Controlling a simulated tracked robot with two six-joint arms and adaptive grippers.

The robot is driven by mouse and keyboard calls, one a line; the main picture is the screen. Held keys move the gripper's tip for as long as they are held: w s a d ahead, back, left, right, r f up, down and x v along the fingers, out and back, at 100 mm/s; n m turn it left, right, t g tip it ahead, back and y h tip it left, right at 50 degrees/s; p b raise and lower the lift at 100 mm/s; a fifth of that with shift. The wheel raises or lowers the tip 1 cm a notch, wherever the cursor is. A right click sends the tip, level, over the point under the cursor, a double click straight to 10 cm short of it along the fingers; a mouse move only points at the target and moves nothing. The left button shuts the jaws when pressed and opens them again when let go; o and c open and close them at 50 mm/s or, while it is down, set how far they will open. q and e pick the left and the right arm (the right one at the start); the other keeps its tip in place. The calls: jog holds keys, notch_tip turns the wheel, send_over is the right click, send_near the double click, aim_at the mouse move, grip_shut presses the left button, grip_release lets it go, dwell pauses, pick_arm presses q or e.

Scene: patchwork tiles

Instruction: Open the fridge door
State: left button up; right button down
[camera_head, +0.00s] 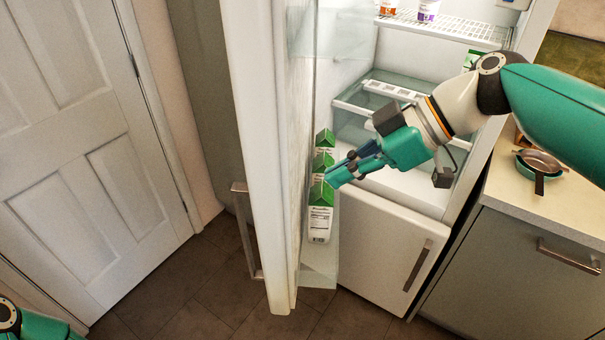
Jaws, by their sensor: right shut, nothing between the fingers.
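The fridge door (255,110) stands wide open, swung out toward me, and I see its edge nearly end-on. Its handle (246,230) is on the left, outer face. The fridge interior (355,65) shows to the right, with a wire shelf and clear drawers. My right gripper (335,177) is shut and empty, at the inner side of the door, in front of green-and-white cartons (320,215) in the door shelf. I cannot tell whether it touches the door or the cartons. Part of my left arm shows in the bottom left corner; its gripper is out of view.
A lower white door (380,250) with a handle is shut below the fridge interior. A counter (560,205) with pans (538,163) stands at the right. A white panelled door (80,130) is at the left. The tiled floor (210,300) between is clear.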

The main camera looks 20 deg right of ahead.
aim_at(284, 189)
jog(key=a, duration=0.1)
jog(key=w+a+f+p, duration=0.1)
jog(key=a, duration=0.1)
jog(key=w+a, duration=0.1)
jog(key=shift+a+f+p, duration=0.3)
jog(key=shift+a+f, duration=0.05)
jog(key=shift+w+a+f, duration=0.1)
jog(key=shift+w+a, duration=0.1)
jog(key=shift+a, duration=0.2)
jog(key=shift+a, duration=0.1)
